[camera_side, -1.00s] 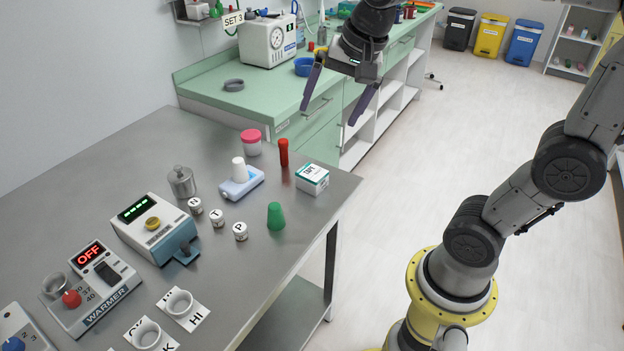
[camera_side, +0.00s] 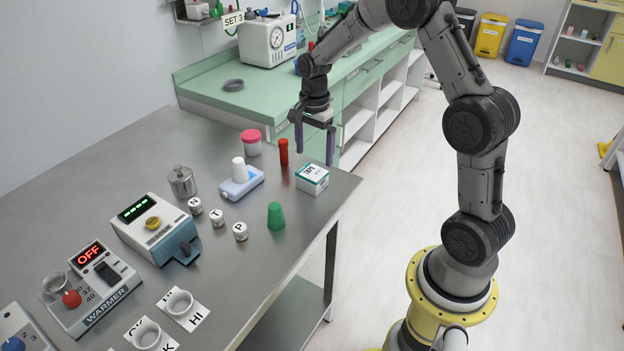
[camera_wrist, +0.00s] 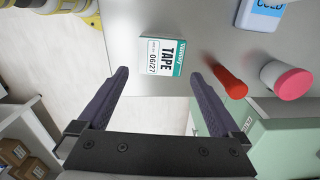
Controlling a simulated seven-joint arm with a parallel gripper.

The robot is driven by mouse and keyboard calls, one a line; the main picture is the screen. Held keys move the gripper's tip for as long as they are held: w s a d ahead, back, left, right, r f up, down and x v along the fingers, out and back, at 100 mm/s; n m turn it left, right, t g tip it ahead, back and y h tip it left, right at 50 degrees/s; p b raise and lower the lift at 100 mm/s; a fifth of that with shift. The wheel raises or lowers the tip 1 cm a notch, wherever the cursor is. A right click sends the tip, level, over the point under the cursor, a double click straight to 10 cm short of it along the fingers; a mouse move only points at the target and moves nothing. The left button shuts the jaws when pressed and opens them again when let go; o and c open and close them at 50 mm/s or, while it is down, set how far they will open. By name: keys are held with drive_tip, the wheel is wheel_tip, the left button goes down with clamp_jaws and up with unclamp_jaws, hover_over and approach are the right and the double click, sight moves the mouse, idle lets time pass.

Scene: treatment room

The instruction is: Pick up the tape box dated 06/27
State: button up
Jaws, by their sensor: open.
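The tape box (camera_side: 312,179) is a small white box with a teal edge, lying on the grey metal table near its right corner. In the wrist view the tape box (camera_wrist: 162,58) shows "TAPE" and "06/27" on its top. My gripper (camera_side: 315,158) is open and empty, pointing down above and behind the box. In the wrist view my gripper (camera_wrist: 158,74) has its two dark fingers spread, with the box ahead of the tips and between their lines. The fingers do not appear to touch the box.
A red tube (camera_side: 283,152) stands close to the box's left, with a pink-lidded jar (camera_side: 251,142) behind it. The table's right edge is close to the box. A green counter (camera_side: 225,105) stands behind.

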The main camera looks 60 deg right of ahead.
sight(313, 170)
wheel_tip(313, 170, down, 8)
drive_tip(key=shift+a+f, duration=0.1)
drive_tip(key=shift+f, duration=0.15)
idle(0.4)
drive_tip(key=shift+r, duration=0.1)
drive_tip(key=c, duration=1.2)
